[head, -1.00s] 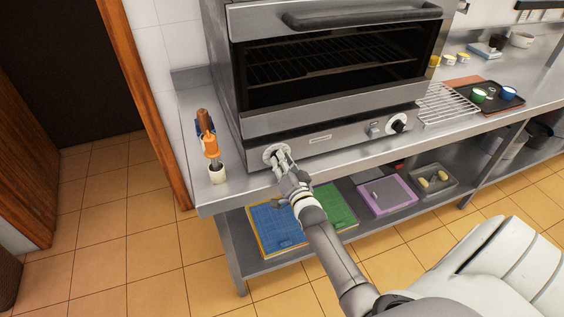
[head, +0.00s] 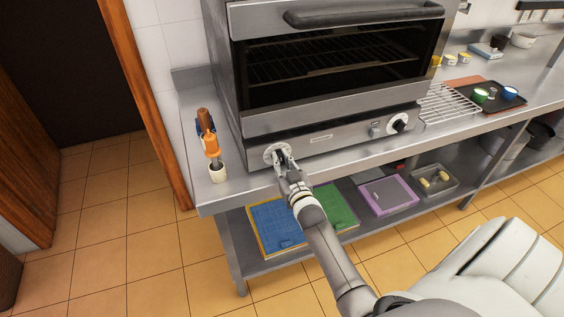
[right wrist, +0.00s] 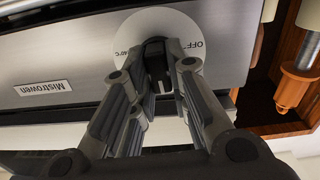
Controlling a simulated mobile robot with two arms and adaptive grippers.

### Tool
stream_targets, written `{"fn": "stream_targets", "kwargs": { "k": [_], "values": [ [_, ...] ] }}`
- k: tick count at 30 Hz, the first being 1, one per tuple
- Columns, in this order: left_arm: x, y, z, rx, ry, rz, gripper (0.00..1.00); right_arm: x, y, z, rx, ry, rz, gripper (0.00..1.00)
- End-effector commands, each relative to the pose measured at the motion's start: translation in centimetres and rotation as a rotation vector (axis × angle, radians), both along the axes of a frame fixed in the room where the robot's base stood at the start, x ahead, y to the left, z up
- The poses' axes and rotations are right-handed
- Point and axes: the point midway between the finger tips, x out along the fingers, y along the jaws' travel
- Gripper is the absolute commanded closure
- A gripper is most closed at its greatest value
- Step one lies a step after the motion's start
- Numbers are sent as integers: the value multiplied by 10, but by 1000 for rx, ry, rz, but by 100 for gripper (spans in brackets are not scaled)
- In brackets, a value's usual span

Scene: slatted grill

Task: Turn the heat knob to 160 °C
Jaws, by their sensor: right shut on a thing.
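The grill (head: 330,85) stands on a steel counter. Its left dial (head: 271,152) is a pale disc low on the front panel. In the right wrist view the dial plate (right wrist: 170,28) appears upside down, with "OFF" and part of a °C marking readable. A dark knob (right wrist: 157,62) sits at its centre. My right gripper (head: 281,157) is at this dial; in the right wrist view its fingers (right wrist: 158,72) are shut on the knob, one on each side. The knob's pointer and most of the scale are hidden. My left gripper is not in view.
A second knob (head: 398,123) and a small switch (head: 375,130) are on the panel's right. A wire rack (head: 447,103) lies to the right. Cutting boards (head: 272,228) lie on the shelf below.

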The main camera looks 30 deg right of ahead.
Motion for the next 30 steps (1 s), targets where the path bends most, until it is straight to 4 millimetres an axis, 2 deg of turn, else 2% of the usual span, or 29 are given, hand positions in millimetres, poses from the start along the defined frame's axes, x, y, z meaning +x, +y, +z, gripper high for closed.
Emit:
{"fn": "stream_targets", "kwargs": {
  "k": [11, 27, 28, 30],
  "values": [
    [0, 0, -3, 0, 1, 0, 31, 0, 1, -1, -151, 37, 0, 100],
    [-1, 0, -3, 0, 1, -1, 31, 0, 1, -1, -173, 43, 0, 100],
    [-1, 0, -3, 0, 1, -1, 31, 0, 1, -1, -173, 43, 0, 81],
    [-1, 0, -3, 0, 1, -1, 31, 0, 1, -1, -173, 43, 0, 72]
  ]
}}
